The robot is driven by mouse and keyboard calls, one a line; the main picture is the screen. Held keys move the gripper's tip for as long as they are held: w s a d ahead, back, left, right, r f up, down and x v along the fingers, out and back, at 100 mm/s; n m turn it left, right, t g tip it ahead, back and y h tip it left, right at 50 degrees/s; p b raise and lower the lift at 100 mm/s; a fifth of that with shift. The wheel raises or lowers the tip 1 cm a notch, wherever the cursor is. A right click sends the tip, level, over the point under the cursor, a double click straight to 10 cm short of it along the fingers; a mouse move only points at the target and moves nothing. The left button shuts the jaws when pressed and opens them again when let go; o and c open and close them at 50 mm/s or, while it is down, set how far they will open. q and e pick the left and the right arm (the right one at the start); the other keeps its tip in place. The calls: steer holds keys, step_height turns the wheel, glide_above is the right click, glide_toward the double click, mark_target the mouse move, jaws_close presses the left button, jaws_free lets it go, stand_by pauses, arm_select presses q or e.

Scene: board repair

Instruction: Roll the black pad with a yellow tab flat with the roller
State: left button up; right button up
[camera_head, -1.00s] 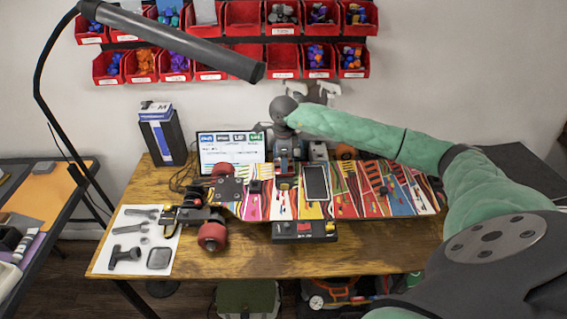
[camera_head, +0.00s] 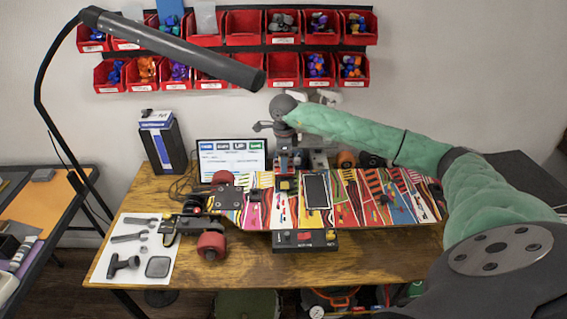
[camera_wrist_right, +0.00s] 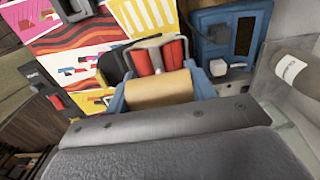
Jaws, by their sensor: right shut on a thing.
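The striped board (camera_head: 365,205) lies along the bench. A small black piece with a yellow patch (camera_head: 285,185), likely the pad, is on it left of the dark phone-like slab; its edges are hard to make out. My right gripper (camera_head: 286,160) points down over the board's back edge, just behind this piece; its fingertips are hard to see. In the right wrist view a tan roller (camera_wrist_right: 158,90) in a blue yoke is close under my wrist, with red and black parts (camera_wrist_right: 158,57) beyond it. Whether the roller touches the pad is hidden. My left gripper is out of view.
A dark slab (camera_head: 316,190) lies on the board. A control box (camera_head: 304,240) stands at its front edge, and red wheels (camera_head: 211,246) are at its left. A white mat (camera_head: 135,228) holds tools. A lamp arm (camera_head: 180,50) crosses above. The front right bench is clear.

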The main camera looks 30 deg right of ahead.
steer(key=shift+r+p, duration=0.35)
steer(key=shift+r, duration=2.05)
steer(key=shift+r, duration=0.1)
